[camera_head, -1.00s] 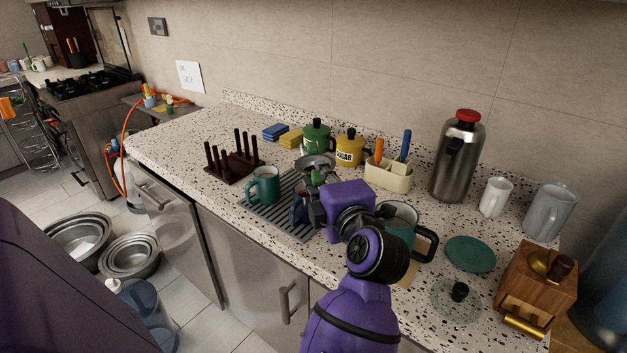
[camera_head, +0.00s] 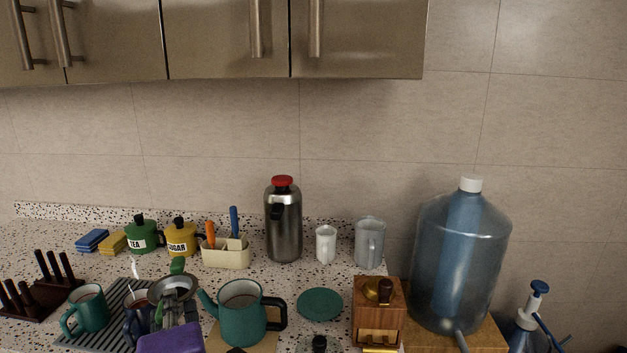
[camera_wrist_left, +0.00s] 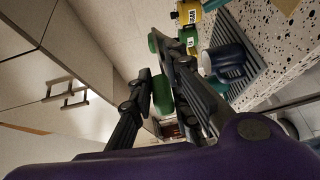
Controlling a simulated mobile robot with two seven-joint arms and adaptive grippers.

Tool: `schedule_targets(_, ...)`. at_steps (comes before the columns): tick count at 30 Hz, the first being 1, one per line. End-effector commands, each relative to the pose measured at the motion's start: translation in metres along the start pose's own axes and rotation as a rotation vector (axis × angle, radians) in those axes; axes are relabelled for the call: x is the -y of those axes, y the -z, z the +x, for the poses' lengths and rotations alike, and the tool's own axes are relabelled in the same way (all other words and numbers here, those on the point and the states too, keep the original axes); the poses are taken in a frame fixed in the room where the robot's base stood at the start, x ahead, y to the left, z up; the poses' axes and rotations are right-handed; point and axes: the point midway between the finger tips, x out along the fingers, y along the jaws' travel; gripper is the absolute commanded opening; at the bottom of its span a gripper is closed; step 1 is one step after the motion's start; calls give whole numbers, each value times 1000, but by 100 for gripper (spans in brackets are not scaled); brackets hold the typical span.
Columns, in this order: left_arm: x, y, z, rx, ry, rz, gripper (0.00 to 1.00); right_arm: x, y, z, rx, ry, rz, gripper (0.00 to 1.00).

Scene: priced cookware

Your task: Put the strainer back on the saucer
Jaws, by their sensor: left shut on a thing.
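The strainer (camera_head: 172,285), a metal bowl with green parts, is held above the ribbed drainer beside the dark blue mug. My left gripper (camera_head: 178,308) is shut on it. In the left wrist view a green part of the strainer (camera_wrist_left: 162,95) sits between the fingers (camera_wrist_left: 160,100); the bowl is not clear there. The teal saucer (camera_head: 320,304) lies flat on the counter, right of the teal kettle and apart from the strainer. Nothing is on it. My right gripper is not in view.
The teal kettle (camera_head: 240,318) stands between gripper and saucer. A green mug (camera_head: 88,308) and dark blue mug (camera_head: 138,318) stand on the drainer (camera_head: 105,322). The wooden grinder (camera_head: 378,318) is right of the saucer; a steel flask (camera_head: 284,225) and white mug (camera_head: 326,244) stand behind.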

Motion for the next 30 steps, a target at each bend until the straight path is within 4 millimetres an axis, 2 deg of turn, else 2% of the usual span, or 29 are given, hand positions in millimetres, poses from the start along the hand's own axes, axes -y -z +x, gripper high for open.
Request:
schedule_targets(10, 71, -20, -67, 356, 4, 40, 0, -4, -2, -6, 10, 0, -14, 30)
schedule_targets(15, 92, -24, -90, 442, 0, 39, 0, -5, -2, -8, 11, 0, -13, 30)
schedule_targets(19, 97, -25, -96, 461, -2, 38, 0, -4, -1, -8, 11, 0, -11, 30)
schedule_targets(24, 94, -25, -93, 455, -5, 36, 0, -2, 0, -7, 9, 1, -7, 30)
schedule_targets(26, 89, -25, -88, 439, -7, 34, 0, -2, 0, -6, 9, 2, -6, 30)
schedule_targets(30, 63, -24, -60, 341, -9, 15, 0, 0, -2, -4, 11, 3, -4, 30)
